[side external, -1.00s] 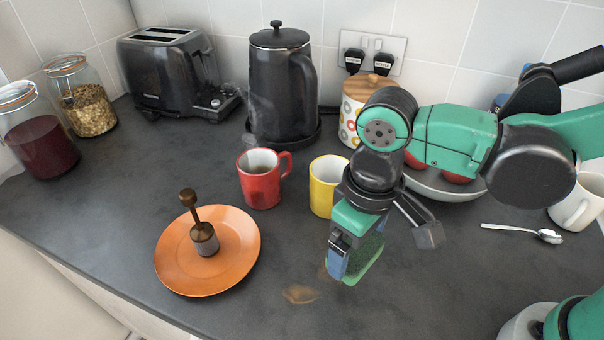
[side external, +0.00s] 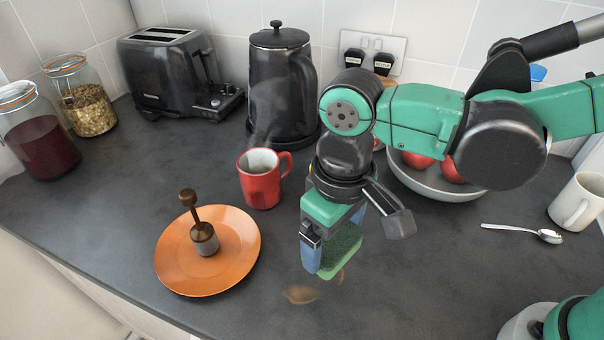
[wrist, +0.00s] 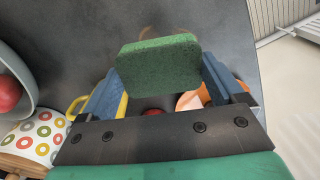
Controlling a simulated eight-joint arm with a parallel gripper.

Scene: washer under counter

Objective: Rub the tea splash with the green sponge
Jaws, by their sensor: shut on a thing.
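My gripper (side external: 333,238) is shut on the green sponge (side external: 340,252) and holds it over the dark counter, close to the tea splash. In the wrist view the sponge (wrist: 160,63) sits between the two blue fingers. The tea splash (side external: 300,294) is a brown patch on the counter near the front edge, just below and left of the sponge. Another bit of brown shows beside the sponge's lower right corner. In the wrist view a faint brown mark (wrist: 150,33) shows beyond the sponge. I cannot tell whether the sponge touches the counter.
An orange plate (side external: 235,272) with a tamper (side external: 204,238) lies left of the splash. A red mug (side external: 261,186) stands behind it. A yellow mug (wrist: 77,105) is mostly hidden. A bowl of red fruit (side external: 440,186), a spoon (side external: 522,232) and a white mug (side external: 577,203) are right.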

